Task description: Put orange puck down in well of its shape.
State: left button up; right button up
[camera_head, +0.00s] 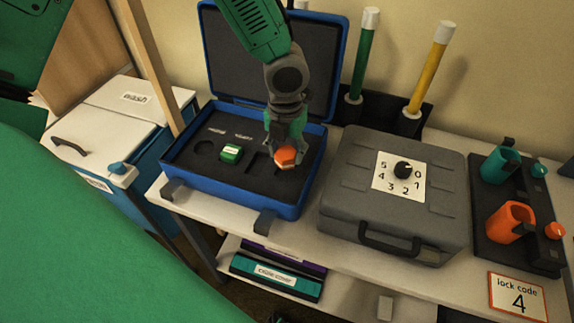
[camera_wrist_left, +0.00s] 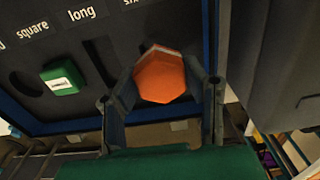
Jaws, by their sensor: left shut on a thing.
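The orange puck (camera_head: 286,156) is six-sided with a pale lower edge. My left gripper (camera_head: 285,145) is shut on it over the right part of the open blue case (camera_head: 232,195). In the left wrist view the orange puck (camera_wrist_left: 160,76) sits between the two fingers of my left gripper (camera_wrist_left: 160,100). The dark foam insert (camera_head: 200,170) has a round well, a long well and a label row. The well under or behind the puck is hidden by the gripper. A green block (camera_head: 231,154) sits in the foam, left of the puck. My right gripper is not in view.
A grey case (camera_head: 350,200) with a numbered dial (camera_head: 403,170) stands close to the right. The blue lid (camera_head: 330,60) stands open behind. Green (camera_head: 364,60) and yellow (camera_head: 430,65) rods stand at the back. Teal (camera_head: 497,166) and orange (camera_head: 508,222) cups are farther right.

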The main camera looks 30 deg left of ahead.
aim_at(287, 175)
pick_arm(q)
notch_tip(287, 175, down, 4)
jog(key=shift+s+r, duration=0.1)
jog(key=shift+r, duration=0.05)
jog(key=shift+f, duration=0.35)
jog(key=shift+f, duration=0.25)
jog(key=o, duration=1.2)
jog(key=shift+r, duration=0.1)
notch_tip(287, 175, up, 12)
jog(key=shift+r+p, duration=0.2)
jog(key=shift+p, duration=0.4)
